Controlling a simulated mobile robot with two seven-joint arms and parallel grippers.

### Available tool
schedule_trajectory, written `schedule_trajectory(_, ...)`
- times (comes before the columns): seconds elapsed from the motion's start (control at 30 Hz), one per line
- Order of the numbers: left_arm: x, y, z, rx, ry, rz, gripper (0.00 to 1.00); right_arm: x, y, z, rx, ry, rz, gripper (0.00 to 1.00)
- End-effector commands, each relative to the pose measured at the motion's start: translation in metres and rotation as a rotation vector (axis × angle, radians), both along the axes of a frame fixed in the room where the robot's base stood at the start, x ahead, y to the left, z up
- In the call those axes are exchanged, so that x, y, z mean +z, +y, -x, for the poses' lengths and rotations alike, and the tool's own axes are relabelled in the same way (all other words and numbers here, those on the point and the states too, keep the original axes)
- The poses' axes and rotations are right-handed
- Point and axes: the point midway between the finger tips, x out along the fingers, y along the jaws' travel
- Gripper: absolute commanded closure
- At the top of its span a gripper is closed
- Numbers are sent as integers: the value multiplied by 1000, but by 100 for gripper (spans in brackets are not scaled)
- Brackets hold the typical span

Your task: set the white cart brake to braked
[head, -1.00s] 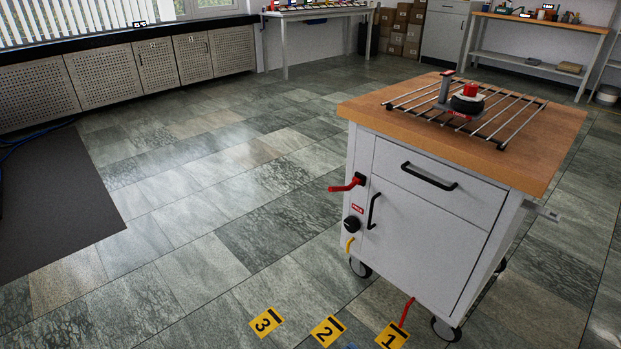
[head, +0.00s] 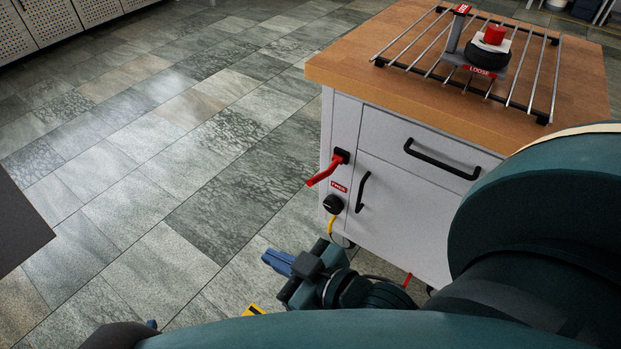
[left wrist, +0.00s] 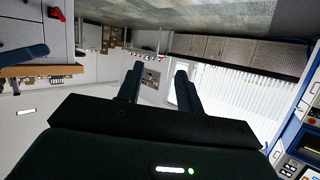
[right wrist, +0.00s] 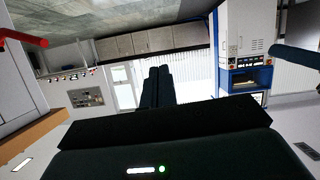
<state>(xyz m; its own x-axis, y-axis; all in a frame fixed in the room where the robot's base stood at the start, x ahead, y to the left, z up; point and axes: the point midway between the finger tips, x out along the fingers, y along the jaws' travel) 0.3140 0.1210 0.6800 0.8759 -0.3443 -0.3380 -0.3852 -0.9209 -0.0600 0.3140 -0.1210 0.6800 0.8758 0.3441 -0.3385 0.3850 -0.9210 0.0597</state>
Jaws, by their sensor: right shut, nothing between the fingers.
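The white cart (head: 400,220) stands at the right of the head view with a wooden top. On its near left edge a red lever (head: 325,172) slants down and left from a black mount; a red lever also shows in the right wrist view (right wrist: 22,39). Below it is a small red label (head: 338,187) that seems to read FREE. Which part is the brake I cannot tell for certain. My right gripper (head: 278,262) is shut and empty, low in front of the cart, apart from the lever. My left gripper (left wrist: 160,78) is open and empty in the left wrist view.
A black knob (head: 333,204) and a yellow handle (head: 331,225) sit below the label. A rack (head: 540,90) with a clamp marked LOOSE lies on the cart top. My right arm hides the cart's lower right. The floor (head: 150,180) to the left is clear.

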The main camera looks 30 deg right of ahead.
Motion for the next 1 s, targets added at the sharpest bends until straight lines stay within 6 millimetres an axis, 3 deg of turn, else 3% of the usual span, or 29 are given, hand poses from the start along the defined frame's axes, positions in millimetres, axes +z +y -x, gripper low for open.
schedule_trajectory(0.3, -3, 0, 3, -2, 7, 0, 64, -4, -1, 2, 1, 1, 10, 100)
schedule_trajectory(0.43, -7, -2, -1, -4, -34, 5, 64, -23, -22, -12, 8, -102, 183, 100)
schedule_trajectory(0.57, -10, -5, -7, -11, -127, 21, 64, -60, -70, -36, 40, -331, 618, 100)
schedule_trajectory(0.7, -10, -11, -12, -29, -259, 47, 64, -98, -132, -56, 122, -608, 1251, 100)
schedule_trajectory(0.9, -6, -19, -12, -65, -417, 84, 64, -141, -194, -58, 281, -900, 1995, 100)
schedule_trajectory(1.0, -3, -22, -11, -80, -468, 96, 64, -155, -212, -53, 347, -993, 2219, 100)
